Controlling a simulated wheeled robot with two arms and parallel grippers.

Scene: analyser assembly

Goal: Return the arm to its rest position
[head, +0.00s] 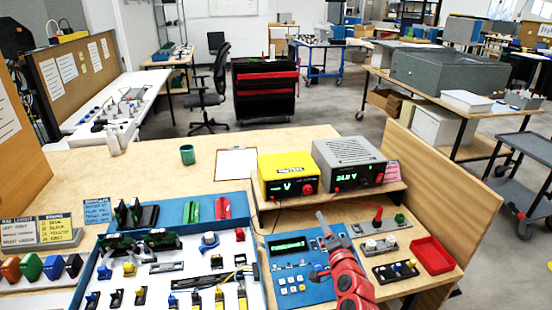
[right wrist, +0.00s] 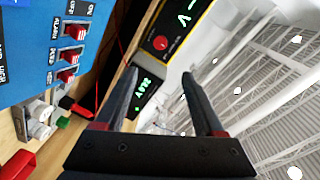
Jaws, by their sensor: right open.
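My right arm, red, comes up from the bottom in the head view. The blue panel with red switches (right wrist: 35,45) shows there at upper left, apart from the fingers. My left gripper does not show in the head view.
A yellow meter (head: 288,176) and a grey power supply (head: 348,165) stand on the shelf behind the gripper. A red tray (head: 432,256) lies at right. A white board with several parts (head: 140,285) is at left. A green cup (head: 187,155) stands farther back.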

